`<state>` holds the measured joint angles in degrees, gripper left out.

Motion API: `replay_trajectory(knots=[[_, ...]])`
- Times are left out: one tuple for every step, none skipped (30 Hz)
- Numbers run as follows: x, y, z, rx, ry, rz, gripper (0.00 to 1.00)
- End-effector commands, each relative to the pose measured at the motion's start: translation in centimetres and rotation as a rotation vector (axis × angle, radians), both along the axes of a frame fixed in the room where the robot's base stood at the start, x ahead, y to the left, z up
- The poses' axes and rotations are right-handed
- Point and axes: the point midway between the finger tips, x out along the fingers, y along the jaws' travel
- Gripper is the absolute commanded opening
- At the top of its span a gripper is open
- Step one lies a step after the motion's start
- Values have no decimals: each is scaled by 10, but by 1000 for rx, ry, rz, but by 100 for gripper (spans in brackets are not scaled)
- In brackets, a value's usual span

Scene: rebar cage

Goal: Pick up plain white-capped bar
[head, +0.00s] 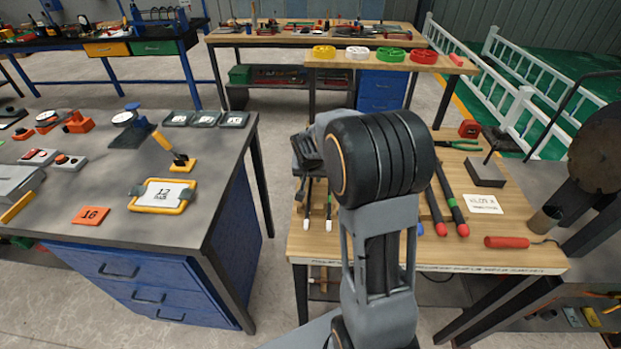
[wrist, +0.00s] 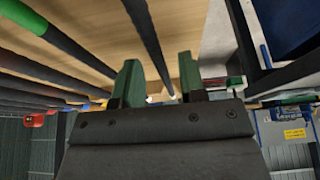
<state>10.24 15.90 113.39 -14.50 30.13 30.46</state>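In the head view, a plain dark bar (head: 307,205) with a white cap lies at the left side of the wooden table. A second white-capped bar (head: 329,208) with a green band lies just right of it. In the wrist view, my gripper (wrist: 159,84) has its two green fingers apart. A plain dark bar (wrist: 148,35) runs down the picture into the gap between them, with no clear contact. Its end is too small to tell the cap colour for sure. My arm hides the fingertips in the head view.
Two red-capped bars, one plain (head: 434,208) and one green-banded (head: 455,208), lie right of my arm. A card (head: 483,204), a red-handled tool (head: 507,242) and a dark block (head: 486,172) are farther right. A grey bench (head: 225,150) stands left across a floor gap.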

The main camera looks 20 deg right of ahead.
Motion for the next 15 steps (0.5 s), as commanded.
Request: replay_trajectory(knots=[[0, 0, 0, 0, 0, 0, 32], [0, 0, 0, 0, 0, 0, 30], [0, 0, 0, 0, 0, 0, 26], [0, 0, 0, 0, 0, 0, 23], [0, 0, 0, 0, 0, 0, 20], [0, 0, 0, 0, 0, 0, 16], [0, 0, 0, 0, 0, 0, 13], [0, 0, 0, 0, 0, 0, 10], [0, 0, 0, 0, 0, 0, 7], [0, 0, 0, 0, 0, 0, 4], [0, 0, 0, 0, 0, 0, 1], [0, 0, 0, 0, 0, 0, 0], [0, 0, 0, 0, 0, 0, 0], [0, 0, 0, 0, 0, 0, 0], [0, 0, 0, 0, 0, 0, 0]])
